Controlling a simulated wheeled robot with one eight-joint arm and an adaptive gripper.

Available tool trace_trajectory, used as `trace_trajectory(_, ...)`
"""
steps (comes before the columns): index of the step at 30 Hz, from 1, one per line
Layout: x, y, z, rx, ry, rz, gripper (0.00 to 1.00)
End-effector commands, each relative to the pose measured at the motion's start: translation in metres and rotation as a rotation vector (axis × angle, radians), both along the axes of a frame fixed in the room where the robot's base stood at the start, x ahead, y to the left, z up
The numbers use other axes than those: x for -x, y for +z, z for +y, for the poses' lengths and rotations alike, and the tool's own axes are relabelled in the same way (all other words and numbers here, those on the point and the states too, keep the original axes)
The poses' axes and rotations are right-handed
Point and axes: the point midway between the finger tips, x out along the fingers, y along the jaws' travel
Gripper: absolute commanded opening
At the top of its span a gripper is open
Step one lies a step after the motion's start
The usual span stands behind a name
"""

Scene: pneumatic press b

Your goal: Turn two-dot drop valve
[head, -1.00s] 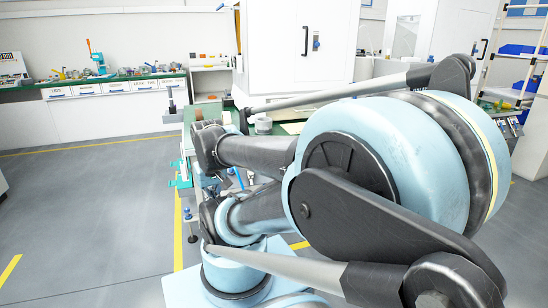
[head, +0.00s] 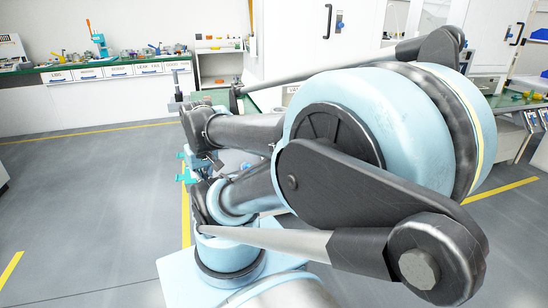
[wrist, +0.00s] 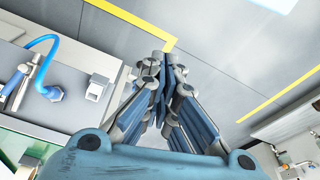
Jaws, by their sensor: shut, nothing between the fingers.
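My gripper (wrist: 158,62) shows in the wrist view with its fingers drawn together and nothing between them. It points over bare grey floor. I cannot make out a valve marked with two dots in either view. At the left of the wrist view, a blue hose (wrist: 43,62) runs to a fitting on a pale machine surface (wrist: 75,70), apart from my fingers. In the head view my arm fills the middle and right, and hides my fingertips and most of the work station behind it.
A long bench (head: 110,72) with labelled drawers and clutter stands at the back left. White cabinets (head: 300,40) stand behind my arm. Another bench (head: 515,105) is at the right. Open grey floor (head: 90,200) with yellow lines lies at the left.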

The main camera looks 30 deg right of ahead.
Motion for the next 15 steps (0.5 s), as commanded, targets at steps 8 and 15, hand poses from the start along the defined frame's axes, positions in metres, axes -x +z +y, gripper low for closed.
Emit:
trace_trajectory(8,0.004,0.010,-0.003,-0.007,-0.037,-0.007,0.00)
trace_trajectory(15,-0.029,0.037,-0.022,-0.051,-0.258,0.022,0.00)
